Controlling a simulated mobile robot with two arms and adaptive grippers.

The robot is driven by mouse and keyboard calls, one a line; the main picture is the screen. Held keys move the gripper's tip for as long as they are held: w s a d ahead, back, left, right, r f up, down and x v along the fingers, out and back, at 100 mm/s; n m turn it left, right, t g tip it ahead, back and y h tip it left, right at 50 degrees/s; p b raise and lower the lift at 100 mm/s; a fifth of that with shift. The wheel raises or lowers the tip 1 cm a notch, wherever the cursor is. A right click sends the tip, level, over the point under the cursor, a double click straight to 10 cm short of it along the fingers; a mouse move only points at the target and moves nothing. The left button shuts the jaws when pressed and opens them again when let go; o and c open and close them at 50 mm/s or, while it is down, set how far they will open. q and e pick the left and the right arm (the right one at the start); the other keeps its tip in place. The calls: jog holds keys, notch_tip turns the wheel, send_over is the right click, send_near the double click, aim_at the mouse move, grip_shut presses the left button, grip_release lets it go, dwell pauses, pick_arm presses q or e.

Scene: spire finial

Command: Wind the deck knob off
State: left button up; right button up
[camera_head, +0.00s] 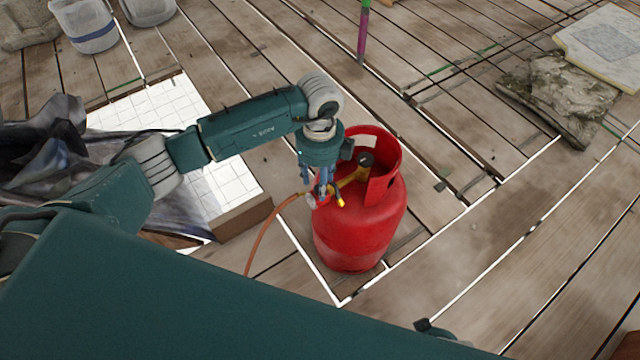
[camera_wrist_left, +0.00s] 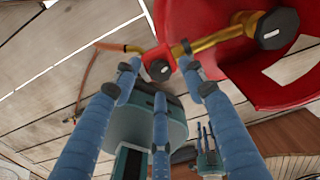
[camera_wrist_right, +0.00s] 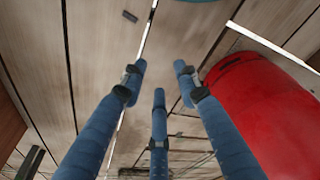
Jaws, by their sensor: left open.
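A red gas cylinder (camera_head: 360,235) stands on the plank deck, with a brass valve under its collar. A black knob (camera_head: 366,159) with a pale mark sits on the valve; it also shows in the left wrist view (camera_wrist_left: 277,29). My right gripper (camera_wrist_right: 158,80) is open and empty, beside the cylinder in the right wrist view.
An orange hose (camera_head: 265,232) runs from the fitting down to the deck. A white tiled slab (camera_head: 228,190) lies left, under my left arm. A purple and green pole (camera_head: 362,38) stands behind. Rocky slabs (camera_head: 562,92) lie at far right.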

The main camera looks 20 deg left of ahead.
pick_arm(q)
jog(key=shift+f, duration=0.85)
pick_arm(e)
jog(key=shift+w+r, duration=0.2)
jog(key=shift+r, duration=0.25)
pick_arm(q)
grip_shut()
jog(key=shift+m, duration=0.3)
